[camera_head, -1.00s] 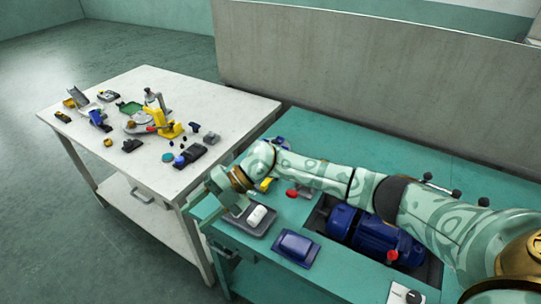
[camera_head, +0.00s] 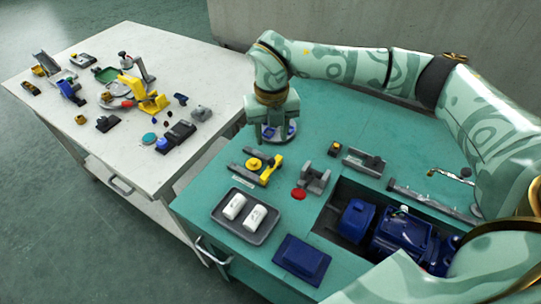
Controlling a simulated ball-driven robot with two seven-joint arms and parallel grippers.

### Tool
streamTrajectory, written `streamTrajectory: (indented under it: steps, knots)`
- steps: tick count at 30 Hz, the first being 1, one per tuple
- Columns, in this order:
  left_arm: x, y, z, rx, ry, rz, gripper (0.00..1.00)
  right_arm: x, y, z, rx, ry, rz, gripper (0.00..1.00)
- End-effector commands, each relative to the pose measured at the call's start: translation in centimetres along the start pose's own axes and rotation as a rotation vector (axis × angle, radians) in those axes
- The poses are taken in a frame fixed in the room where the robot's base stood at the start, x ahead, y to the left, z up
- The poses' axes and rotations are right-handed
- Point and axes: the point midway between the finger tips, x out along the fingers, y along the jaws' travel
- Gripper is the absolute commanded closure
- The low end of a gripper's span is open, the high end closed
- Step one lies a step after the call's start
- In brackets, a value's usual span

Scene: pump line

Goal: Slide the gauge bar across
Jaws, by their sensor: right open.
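My right gripper (camera_head: 277,138) points down at the far left of the teal bench, over a round item with blue parts (camera_head: 288,131). Its jaws are open, but the fingertips are hard to make out, and I cannot tell whether they touch that item. No part is plainly recognisable as the gauge bar. A yellow and dark grey slide-like fixture (camera_head: 265,163) lies in front of the gripper. A long grey rail (camera_head: 432,203) lies at the right, behind the recess. My left gripper is not in view.
A grey tray (camera_head: 218,212) holds two white cylinders. Near it are a blue block (camera_head: 302,259), a grey bracket (camera_head: 315,180) with a red knob (camera_head: 298,194), and a grey fixture (camera_head: 363,162). A blue pump (camera_head: 402,236) sits in a recess. A cluttered white table (camera_head: 190,60) stands left.

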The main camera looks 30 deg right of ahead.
Motion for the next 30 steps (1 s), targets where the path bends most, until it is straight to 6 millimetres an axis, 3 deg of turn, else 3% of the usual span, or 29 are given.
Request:
streamTrajectory:
  steps: [1, 3, 9, 15, 23, 28, 30]
  knots:
    - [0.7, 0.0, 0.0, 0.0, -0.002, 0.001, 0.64, 1.8, 0.0, -0.1, 0.0, 0.006, -0.001, 0.57]
    - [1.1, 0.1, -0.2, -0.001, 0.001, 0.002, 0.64, 3.5, 0.0, -0.1, 0.0, 0.005, -0.001, 0.57]
    - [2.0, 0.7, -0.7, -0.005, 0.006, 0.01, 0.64, 7.1, 0.0, 0.0, 0.0, 0.002, 0.0, 0.57]
    - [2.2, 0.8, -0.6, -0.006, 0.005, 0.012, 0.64, 8.4, 0.1, 0.0, -0.001, 0.0, 0.002, 0.57]
    - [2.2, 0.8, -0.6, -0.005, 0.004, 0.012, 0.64, 8.4, 0.1, 0.0, -0.001, -0.001, 0.002, 0.57]
    - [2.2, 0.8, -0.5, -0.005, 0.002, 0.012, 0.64, 8.4, 0.1, 0.0, -0.001, 0.0, 0.001, 1.0]
    - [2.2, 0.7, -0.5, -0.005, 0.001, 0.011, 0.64, 8.4, 0.1, 0.0, -0.001, 0.0, 0.001, 1.0]
